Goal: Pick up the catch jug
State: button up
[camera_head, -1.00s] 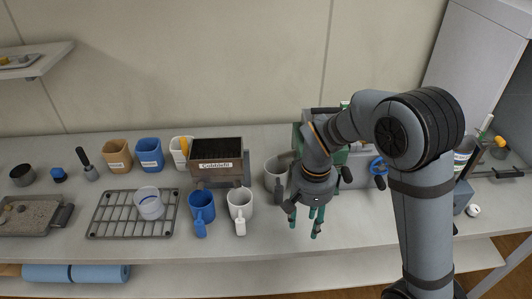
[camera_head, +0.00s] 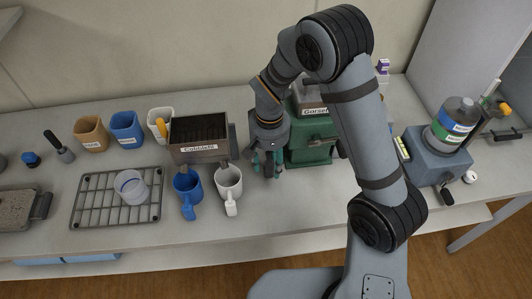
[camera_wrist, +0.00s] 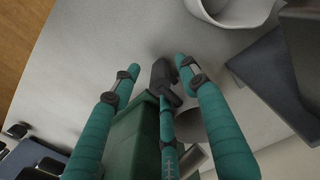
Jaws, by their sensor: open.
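No vessel is marked as the catch jug. A grey rounded vessel (camera_wrist: 216,124) shows partly behind my fingers in the wrist view; in the head view its place is hidden by my gripper. A white jug (camera_head: 228,183) and a blue jug (camera_head: 186,185) stand side by side in front of the brown "Cobbletill" box (camera_head: 198,152), handles toward the front. My gripper (camera_head: 268,168) is open, its green fingers pointing down just right of the white jug, at the left side of the green machine (camera_head: 312,147).
A wire rack (camera_head: 92,204) with a clear cup (camera_head: 130,187) lies to the left. Tan (camera_head: 92,134), blue (camera_head: 126,127) and white containers stand behind it. A grey-blue unit (camera_head: 432,163) with a labelled bottle (camera_head: 453,122) stands right. The counter in front of the jugs is clear.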

aim_at(269, 170)
notch_tip(269, 170, down, 4)
jog(key=shift+w+f+p, duration=0.1)
jog(key=shift+p, duration=0.35)
jog(key=shift+c, duration=0.6)
grip_shut()
